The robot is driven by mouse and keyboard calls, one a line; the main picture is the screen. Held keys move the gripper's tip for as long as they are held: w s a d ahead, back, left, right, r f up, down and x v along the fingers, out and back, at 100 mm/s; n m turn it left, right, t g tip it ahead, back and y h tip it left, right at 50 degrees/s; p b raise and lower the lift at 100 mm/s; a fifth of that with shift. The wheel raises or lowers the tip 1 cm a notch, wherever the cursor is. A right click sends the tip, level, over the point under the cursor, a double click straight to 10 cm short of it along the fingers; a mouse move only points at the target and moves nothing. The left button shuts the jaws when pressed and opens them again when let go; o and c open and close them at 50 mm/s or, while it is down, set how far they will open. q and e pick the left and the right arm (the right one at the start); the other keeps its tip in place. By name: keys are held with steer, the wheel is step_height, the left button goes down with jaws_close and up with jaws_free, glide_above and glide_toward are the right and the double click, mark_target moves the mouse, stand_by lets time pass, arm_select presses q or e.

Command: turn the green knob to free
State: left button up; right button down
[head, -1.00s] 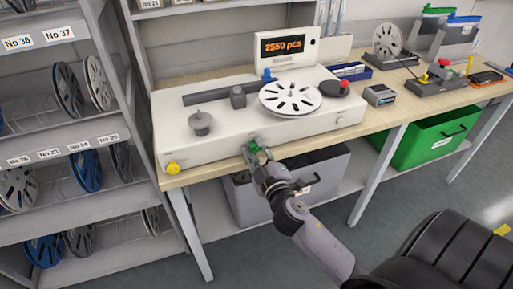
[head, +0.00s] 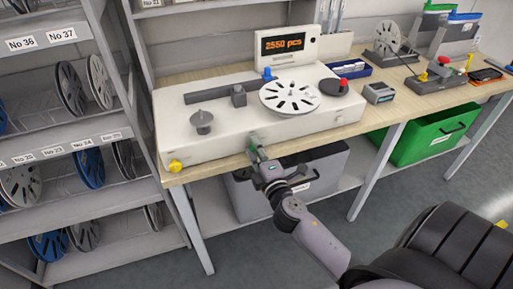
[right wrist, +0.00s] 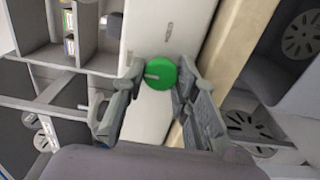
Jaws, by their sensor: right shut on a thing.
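The green knob (right wrist: 162,73) shows in the right wrist view, with a short pale mark on its face pointing to the left of the picture. It sits on the front face of the cream reel counting machine (head: 180,147). My right gripper (head: 256,151) reaches the front of that machine from below in the head view. Its two fingers stand on either side of the knob in the right wrist view and are shut on it. In the head view the gripper mostly hides the knob. My left gripper is not in view.
The machine carries a white reel (head: 290,96), and its display (head: 285,45) reads 2550 pcs. A yellow knob (head: 175,166) is at its left corner. A grey bin (head: 325,180) and a green crate (head: 410,150) stand under the bench. A reel rack (head: 75,140) is at left.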

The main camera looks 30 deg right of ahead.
stand_by(0.5)
steer(key=c, duration=1.3)
jaws_free()
steer(key=shift+a, duration=0.1)
steer(key=shift+s, duration=0.1)
steer(key=v, duration=1.1)
steer(key=shift+s, duration=0.4)
